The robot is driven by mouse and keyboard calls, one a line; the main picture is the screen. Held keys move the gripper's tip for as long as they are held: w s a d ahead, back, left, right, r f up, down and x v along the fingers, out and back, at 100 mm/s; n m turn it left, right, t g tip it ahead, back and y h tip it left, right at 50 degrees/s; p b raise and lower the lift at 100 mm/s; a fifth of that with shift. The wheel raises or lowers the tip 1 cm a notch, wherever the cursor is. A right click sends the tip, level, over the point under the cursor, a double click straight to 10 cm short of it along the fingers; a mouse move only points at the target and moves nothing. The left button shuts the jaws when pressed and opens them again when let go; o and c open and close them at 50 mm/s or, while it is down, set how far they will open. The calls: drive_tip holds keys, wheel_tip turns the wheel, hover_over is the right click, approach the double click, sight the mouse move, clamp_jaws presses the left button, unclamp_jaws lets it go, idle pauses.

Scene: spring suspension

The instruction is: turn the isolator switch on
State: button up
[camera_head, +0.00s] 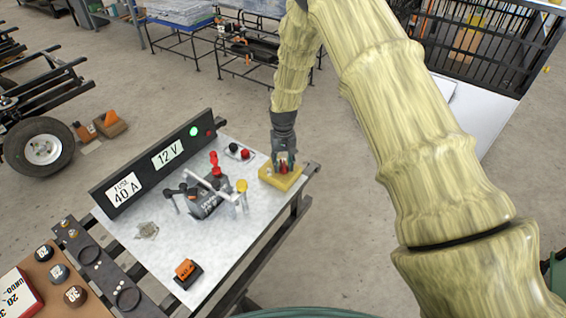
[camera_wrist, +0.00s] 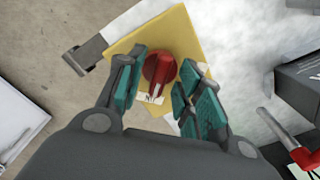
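The isolator switch is a red round knob (camera_wrist: 159,68) with a raised grip bar on a yellow plate (camera_wrist: 190,30). A small white label (camera_wrist: 150,99) sits beside the knob; its lettering is partly cut off and hard to read. In the head view, the yellow base (camera_head: 270,178) is at the right end of the grey bench top, and its knob is mostly hidden by my gripper (camera_head: 284,160). In the wrist view, the teal fingers of my gripper (camera_wrist: 160,75) stand apart on either side of the knob, with gaps visible. I cannot tell their height against the knob.
Left of the switch are a winch-like unit (camera_head: 205,203) with levers, a yellow-topped post (camera_head: 241,186) and a plate with red and black knobs (camera_head: 239,151). A dark sign board (camera_head: 150,165) reads "FUSE 40 A" and "12 V". An orange-and-black block (camera_head: 186,272) sits in front.

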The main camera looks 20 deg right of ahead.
sight(283, 164)
wheel_tip(283, 164, up, 12)
idle(0.6)
idle(0.4)
